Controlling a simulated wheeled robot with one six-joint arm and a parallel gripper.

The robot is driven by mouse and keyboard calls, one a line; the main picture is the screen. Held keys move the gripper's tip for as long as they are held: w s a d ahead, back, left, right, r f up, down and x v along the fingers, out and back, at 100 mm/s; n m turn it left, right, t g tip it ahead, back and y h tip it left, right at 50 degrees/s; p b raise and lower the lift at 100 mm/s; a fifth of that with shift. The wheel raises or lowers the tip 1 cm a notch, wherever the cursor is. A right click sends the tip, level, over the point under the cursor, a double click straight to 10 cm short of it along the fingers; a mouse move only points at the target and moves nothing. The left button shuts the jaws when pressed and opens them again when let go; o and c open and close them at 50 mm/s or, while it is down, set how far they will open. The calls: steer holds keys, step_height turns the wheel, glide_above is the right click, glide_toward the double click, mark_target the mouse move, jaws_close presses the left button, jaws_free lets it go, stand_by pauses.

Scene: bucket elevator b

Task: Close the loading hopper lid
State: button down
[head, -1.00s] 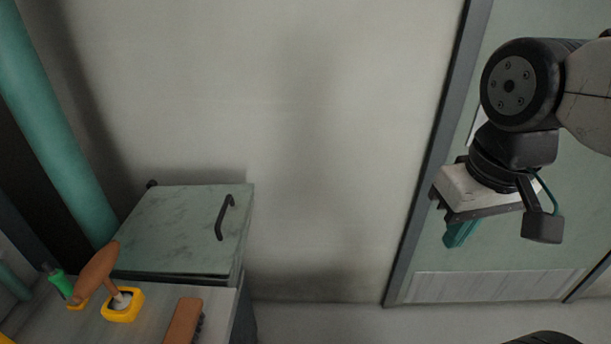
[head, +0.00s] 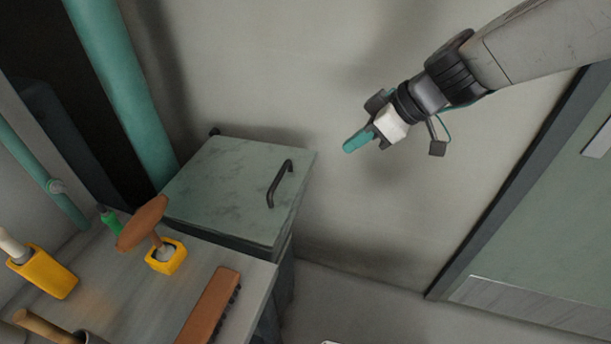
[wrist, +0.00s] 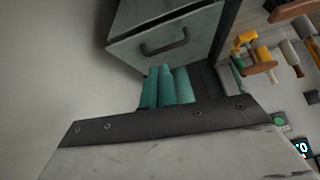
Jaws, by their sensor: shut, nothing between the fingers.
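The loading hopper lid (head: 230,185) is a worn grey-green panel with a dark bar handle (head: 279,184) near its right edge. The handle also shows in the wrist view (wrist: 165,46), beyond my fingertips. My gripper (head: 352,144) has teal fingers, shut and empty. It hangs in the air to the right of the handle and apart from it. The fingers also show in the wrist view (wrist: 167,86).
A workbench (head: 120,290) stands in front of the hopper, with a brown brush (head: 210,305), a brown-handled tool in a yellow holder (head: 166,256) and another yellow holder (head: 48,273). A teal pipe (head: 122,90) rises behind at left. A grey-green door (head: 560,210) is at right.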

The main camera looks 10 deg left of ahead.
steer(key=w+a+f+n, duration=0.1)
steer(key=w+a+f, duration=0.1)
steer(key=a+f, duration=0.15)
glide_above(295, 184)
steer(key=d, duration=0.3)
step_height(295, 184, down, 6)
steer(key=f, duration=0.3)
steer(key=shift+a+f, duration=0.2)
steer(key=shift+f, duration=0.55)
steer(key=shift+n, duration=0.3)
